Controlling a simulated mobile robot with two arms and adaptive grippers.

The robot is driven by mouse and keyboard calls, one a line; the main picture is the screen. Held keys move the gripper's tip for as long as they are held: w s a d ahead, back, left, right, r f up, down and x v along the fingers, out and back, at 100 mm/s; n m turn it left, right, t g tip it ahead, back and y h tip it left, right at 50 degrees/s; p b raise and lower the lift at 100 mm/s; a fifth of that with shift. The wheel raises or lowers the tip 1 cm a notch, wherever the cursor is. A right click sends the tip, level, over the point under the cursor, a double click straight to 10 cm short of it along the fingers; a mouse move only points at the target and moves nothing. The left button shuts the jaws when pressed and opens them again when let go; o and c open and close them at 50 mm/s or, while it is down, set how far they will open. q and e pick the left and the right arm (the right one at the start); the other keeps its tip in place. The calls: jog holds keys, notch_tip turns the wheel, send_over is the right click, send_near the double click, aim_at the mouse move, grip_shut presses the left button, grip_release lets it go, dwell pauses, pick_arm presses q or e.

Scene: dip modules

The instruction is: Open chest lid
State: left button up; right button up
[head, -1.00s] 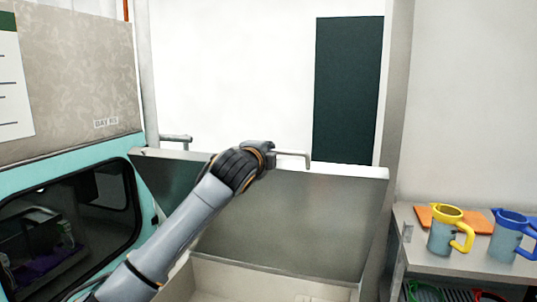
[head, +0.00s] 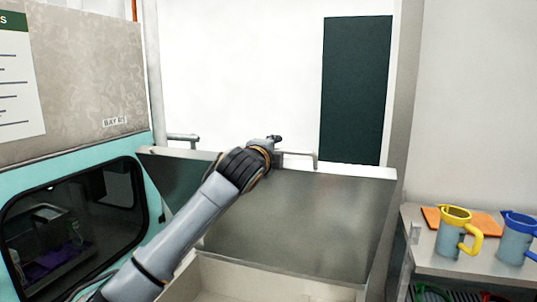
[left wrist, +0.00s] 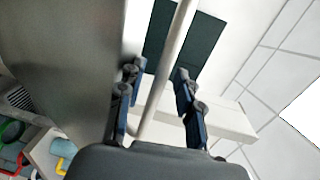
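The chest lid (head: 310,222) is a grey metal panel that stands raised and tilted back above the pale chest body (head: 225,280). A thin bar handle (head: 316,160) shows at its upper edge. My left gripper (head: 275,139) is at the lid's top edge, beside the visible part of the handle. In the left wrist view, the two fingers of my left gripper (left wrist: 156,100) stand apart, with the handle bar (left wrist: 170,60) running between them. They do not look closed on it. The lid's metal face (left wrist: 70,60) fills the left of that view. My right gripper is not in view.
A teal-framed machine with a dark window (head: 75,225) stands close on the left. On the right, a shelf (head: 425,245) bears a yellow-rimmed mug (head: 452,235) and a blue-rimmed mug (head: 515,240). A wall with a dark panel (head: 357,90) is behind the lid.

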pick_arm(q)
jog(key=v, duration=1.2)
